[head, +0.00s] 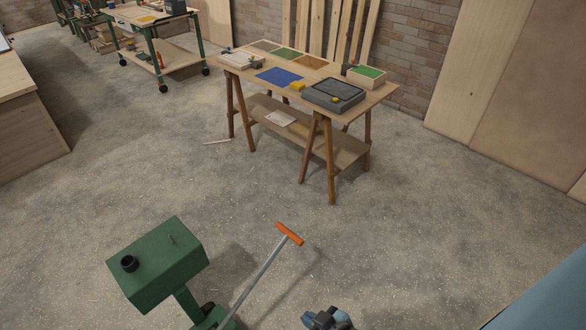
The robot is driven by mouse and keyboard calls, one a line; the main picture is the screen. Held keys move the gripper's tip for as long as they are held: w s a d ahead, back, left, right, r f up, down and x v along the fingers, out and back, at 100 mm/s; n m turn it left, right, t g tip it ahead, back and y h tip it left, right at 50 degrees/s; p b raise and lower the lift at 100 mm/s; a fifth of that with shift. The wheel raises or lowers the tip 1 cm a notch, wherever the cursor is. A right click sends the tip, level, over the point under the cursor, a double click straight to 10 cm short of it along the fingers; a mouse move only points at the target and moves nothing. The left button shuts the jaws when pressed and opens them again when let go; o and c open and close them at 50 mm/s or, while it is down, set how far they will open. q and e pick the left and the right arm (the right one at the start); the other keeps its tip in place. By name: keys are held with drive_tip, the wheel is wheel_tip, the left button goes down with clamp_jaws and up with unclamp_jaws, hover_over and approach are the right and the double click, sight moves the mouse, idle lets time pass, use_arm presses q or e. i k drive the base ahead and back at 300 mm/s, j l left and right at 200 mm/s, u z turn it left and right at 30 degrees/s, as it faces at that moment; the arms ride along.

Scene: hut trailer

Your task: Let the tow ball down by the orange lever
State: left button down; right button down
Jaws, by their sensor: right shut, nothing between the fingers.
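The orange lever (289,234) is a short bar at the top of a slanted grey rod (254,276). The rod rises to the right from a green machine at the bottom edge. A green box (165,264) on this machine carries a black round fitting (129,263) and a thin upright pin. I cannot make out a tow ball for certain. My right gripper (325,318) shows at the bottom edge, shut and empty, below and right of the orange lever and apart from it. My left gripper is out of view.
A trestle table (383,92) with trays and a dark case stands ahead. A green-legged wheeled cart (159,63) is at the back left, a wooden bench (28,127) at the left. Boards lean on the brick wall. The concrete floor between the machine and table is largely clear.

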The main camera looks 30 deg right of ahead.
sight(288, 233)
drive_tip(key=z, duration=0.9)
drive_tip(key=k+l+u, duration=0.2)
drive_tip(key=l, duration=0.3)
drive_tip(key=l+u, duration=0.3)
drive_tip(key=l, duration=0.2)
drive_tip(key=l+u, duration=0.3)
drive_tip(key=l, duration=0.25)
drive_tip(key=i+l+u, duration=0.35)
drive_tip(key=l+u, duration=0.2)
drive_tip(key=i+l+u, duration=0.6)
drive_tip(key=i+l, duration=0.05)
drive_tip(key=l, duration=0.05)
